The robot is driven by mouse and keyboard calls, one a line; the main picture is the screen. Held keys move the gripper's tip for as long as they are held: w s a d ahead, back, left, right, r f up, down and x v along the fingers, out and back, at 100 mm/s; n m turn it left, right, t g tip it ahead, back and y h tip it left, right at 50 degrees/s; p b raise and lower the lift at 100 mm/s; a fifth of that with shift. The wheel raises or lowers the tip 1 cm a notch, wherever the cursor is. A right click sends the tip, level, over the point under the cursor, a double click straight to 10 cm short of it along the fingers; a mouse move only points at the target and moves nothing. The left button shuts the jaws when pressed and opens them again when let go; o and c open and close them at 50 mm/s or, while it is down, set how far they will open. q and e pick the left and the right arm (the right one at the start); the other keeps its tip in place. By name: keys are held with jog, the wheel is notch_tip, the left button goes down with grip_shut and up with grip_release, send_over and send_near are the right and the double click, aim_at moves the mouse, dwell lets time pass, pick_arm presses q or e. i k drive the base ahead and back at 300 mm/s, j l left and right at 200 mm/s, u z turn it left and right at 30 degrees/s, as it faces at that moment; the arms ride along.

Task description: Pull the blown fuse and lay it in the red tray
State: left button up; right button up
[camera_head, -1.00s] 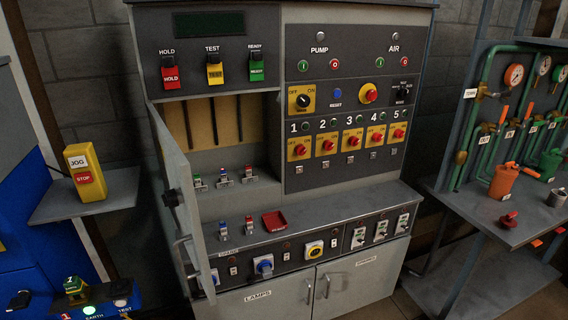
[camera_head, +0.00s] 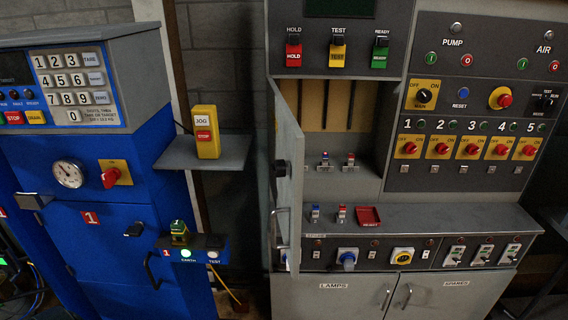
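In the head view, the grey control cabinet has its upper door (camera_head: 289,170) swung open. I cannot tell which one is blown. The red tray (camera_head: 368,216) lies empty on the cabinet's ledge. Left of it on the ledge stand a blue-topped fuse (camera_head: 315,213) and a red-topped fuse (camera_head: 342,213). Neither of my grippers is in view.
The open door juts out left of the recess and ledge. A yellow jog/stop box (camera_head: 207,132) stands on a grey shelf (camera_head: 232,153). A blue machine (camera_head: 85,220) with keypad and gauge fills the left. Switches and knobs line the cabinet front below the ledge (camera_head: 440,217).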

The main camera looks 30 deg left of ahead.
aim_at(325, 155)
jog(key=i+l+u, duration=0.15)
jog(key=u, duration=0.2)
jog(key=i+l+u, duration=0.2)
jog(key=u, duration=0.15)
jog(key=i+l+u, duration=0.15)
jog(key=l+u, duration=0.2)
jog(key=j, duration=0.1)
